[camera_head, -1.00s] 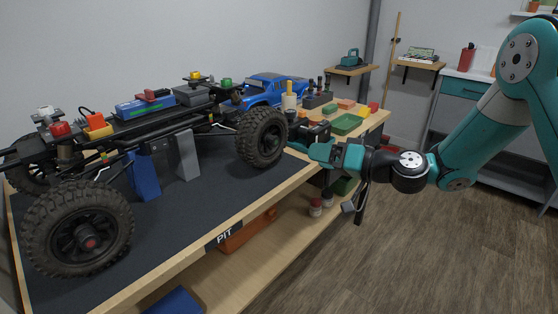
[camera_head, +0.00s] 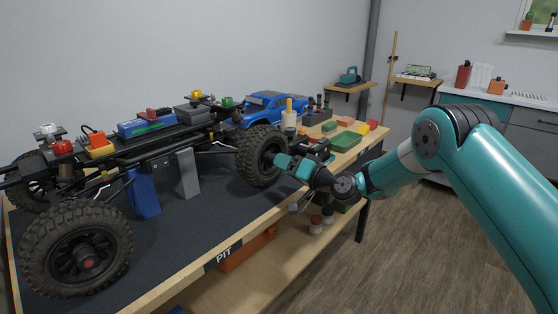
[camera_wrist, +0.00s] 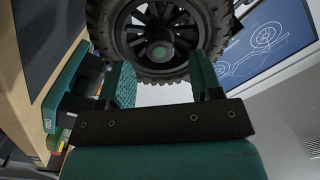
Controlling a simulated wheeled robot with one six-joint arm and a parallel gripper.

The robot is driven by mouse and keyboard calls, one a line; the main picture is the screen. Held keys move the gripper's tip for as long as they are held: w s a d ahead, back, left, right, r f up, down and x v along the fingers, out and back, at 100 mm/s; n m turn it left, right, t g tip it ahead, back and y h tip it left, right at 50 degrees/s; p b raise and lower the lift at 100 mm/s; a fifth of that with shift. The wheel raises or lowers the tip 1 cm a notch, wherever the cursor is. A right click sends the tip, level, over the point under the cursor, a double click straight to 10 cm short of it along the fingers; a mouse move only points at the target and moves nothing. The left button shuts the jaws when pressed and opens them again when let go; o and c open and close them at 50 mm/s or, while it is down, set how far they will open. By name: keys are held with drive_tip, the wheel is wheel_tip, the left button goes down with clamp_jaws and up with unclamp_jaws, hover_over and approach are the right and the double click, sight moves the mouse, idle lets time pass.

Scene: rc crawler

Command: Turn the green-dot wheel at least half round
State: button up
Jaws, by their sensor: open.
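The green-dot wheel (camera_head: 250,163) is the black tyre at the right end of the crawler, nearest my arm. In the wrist view the wheel (camera_wrist: 110,35) fills the top, with its green hub dot (camera_wrist: 158,52) between and beyond my two fingers. My gripper (camera_head: 278,161) is at the wheel's outer face in the head view; it hides part of the hub there. In the wrist view my gripper (camera_wrist: 163,75) is open, with nothing seen between the fingers but the wheel beyond. I cannot tell whether a finger touches the wheel.
The red-dot wheel (camera_head: 80,250) is at the near left. Grey and blue stands (camera_head: 187,173) hold the crawler over the dark mat (camera_head: 190,222). Green and orange trays, bottles and a blue truck body (camera_head: 272,103) crowd the bench's far end. The floor on the right is clear.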

sight(263, 155)
drive_tip(key=x, duration=0.3)
drive_tip(key=shift+a, duration=0.1)
clamp_jaws()
drive_tip(key=shift+w, duration=0.1)
